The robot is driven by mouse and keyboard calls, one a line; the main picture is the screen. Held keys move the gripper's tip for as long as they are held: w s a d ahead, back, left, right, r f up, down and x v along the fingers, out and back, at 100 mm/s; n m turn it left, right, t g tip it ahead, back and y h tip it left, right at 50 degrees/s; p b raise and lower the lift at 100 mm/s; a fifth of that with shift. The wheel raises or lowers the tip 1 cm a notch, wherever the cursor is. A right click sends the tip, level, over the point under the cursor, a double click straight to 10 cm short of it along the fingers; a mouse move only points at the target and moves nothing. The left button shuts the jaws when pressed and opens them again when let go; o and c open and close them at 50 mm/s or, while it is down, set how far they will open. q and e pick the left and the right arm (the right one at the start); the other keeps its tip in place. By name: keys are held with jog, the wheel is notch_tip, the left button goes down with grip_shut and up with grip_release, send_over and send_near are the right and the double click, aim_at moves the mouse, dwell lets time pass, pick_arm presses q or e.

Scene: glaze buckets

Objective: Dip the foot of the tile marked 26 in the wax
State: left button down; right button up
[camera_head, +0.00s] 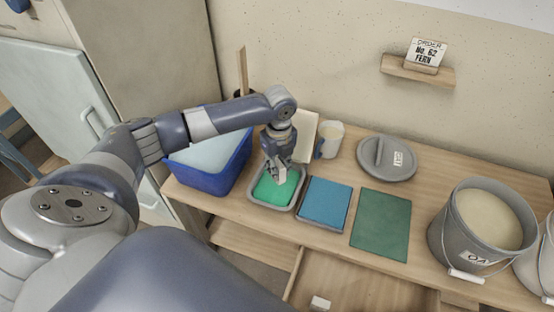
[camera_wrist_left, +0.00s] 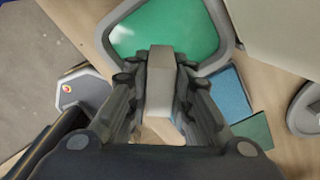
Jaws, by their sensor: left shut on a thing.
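My left gripper (camera_head: 277,168) is shut on a pale grey-beige tile (camera_wrist_left: 161,85), which also shows small in the head view (camera_head: 281,175). The tile's mark cannot be read. The gripper is over a grey tray (camera_head: 293,203) filled with green wax (camera_head: 268,192). In the wrist view the tile's far end overlaps the green wax (camera_wrist_left: 165,24) inside the tray's rim (camera_wrist_left: 222,57). I cannot tell whether the tile's foot touches the wax or hangs just above it. My right gripper is not in view.
A blue tub (camera_head: 213,183) stands left of the tray. A blue pad (camera_head: 325,203) and a green mat (camera_head: 381,224) lie to its right. A glaze bucket (camera_head: 440,240) stands right. A drawer (camera_head: 352,286) is open in front.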

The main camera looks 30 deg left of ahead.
pick_arm(q)
jog(key=shift+w+a+r+m, duration=0.2)
jog(key=shift+w+a+m, duration=0.4)
jog(key=shift+m, duration=0.2)
notch_tip(320, 180, down, 4)
jog(key=b, duration=0.4)
jog(key=shift+r+b, duration=0.1)
jog(key=shift+b, duration=0.3)
jog(key=shift+r, duration=0.25)
jog(key=shift+r+p, duration=0.15)
jog(key=shift+p, duration=0.65)
jog(key=shift+f, duration=1.05)
jog(key=shift+f+b, duration=0.2)
jog(key=shift+b, duration=0.1)
jog(key=shift+f, duration=0.5)
